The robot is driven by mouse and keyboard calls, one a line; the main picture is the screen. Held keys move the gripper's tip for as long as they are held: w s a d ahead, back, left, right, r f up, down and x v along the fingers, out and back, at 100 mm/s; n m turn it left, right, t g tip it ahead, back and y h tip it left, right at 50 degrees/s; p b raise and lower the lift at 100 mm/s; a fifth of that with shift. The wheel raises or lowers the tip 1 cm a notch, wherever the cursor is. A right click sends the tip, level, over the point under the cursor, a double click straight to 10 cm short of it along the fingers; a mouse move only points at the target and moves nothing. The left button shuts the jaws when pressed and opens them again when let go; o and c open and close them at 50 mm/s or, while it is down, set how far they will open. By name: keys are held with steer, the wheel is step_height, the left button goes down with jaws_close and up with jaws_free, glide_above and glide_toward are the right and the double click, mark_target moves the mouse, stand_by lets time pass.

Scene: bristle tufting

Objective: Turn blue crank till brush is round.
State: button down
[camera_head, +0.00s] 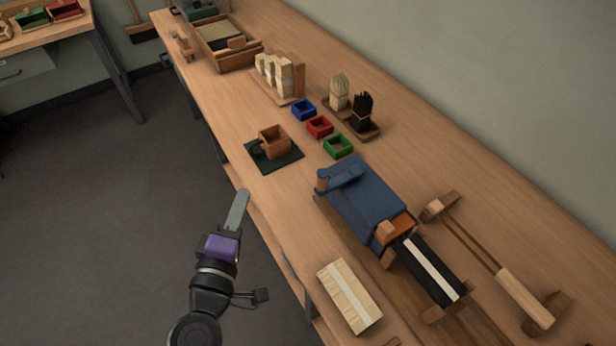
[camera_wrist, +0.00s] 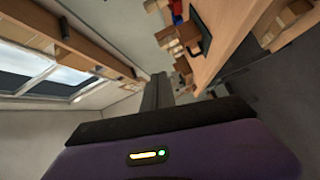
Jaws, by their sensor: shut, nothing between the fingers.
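A blue machine body (camera_head: 365,203) stands on the bench at the centre right in the head view. A blue crank arm (camera_head: 343,178) with an upright grip (camera_head: 322,180) is at its far left end. An orange-brown block sits at its near end, beside a black strip with a pale line (camera_head: 433,269); I cannot tell whether this strip is the brush. My gripper (camera_head: 240,196) is shut and empty, beyond the bench's left edge, to the left of and apart from the crank. In the wrist view its dark fingers (camera_wrist: 156,88) point away from the camera.
A brown mug-like box (camera_head: 273,140) sits on a dark mat left of the crank. Blue, red and green (camera_head: 338,145) trays and bristle bundles stand farther back. A pale slatted block (camera_head: 348,296) lies near the front edge, and a long wooden-handled tool (camera_head: 522,298) lies right.

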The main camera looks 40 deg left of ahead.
steer(key=w+d+t+h+p, duration=0.1)
steer(key=w+d+h, duration=0.1)
steer(key=w, duration=0.4)
steer(key=w+d+t+h+p, duration=0.1)
steer(key=w+d+h+p, duration=0.1)
steer(key=w+d, duration=0.3)
steer(key=shift+w+m, duration=0.3)
steer(key=shift+w, duration=0.15)
steer(key=shift+d, duration=0.1)
steer(key=shift+d, duration=0.15)
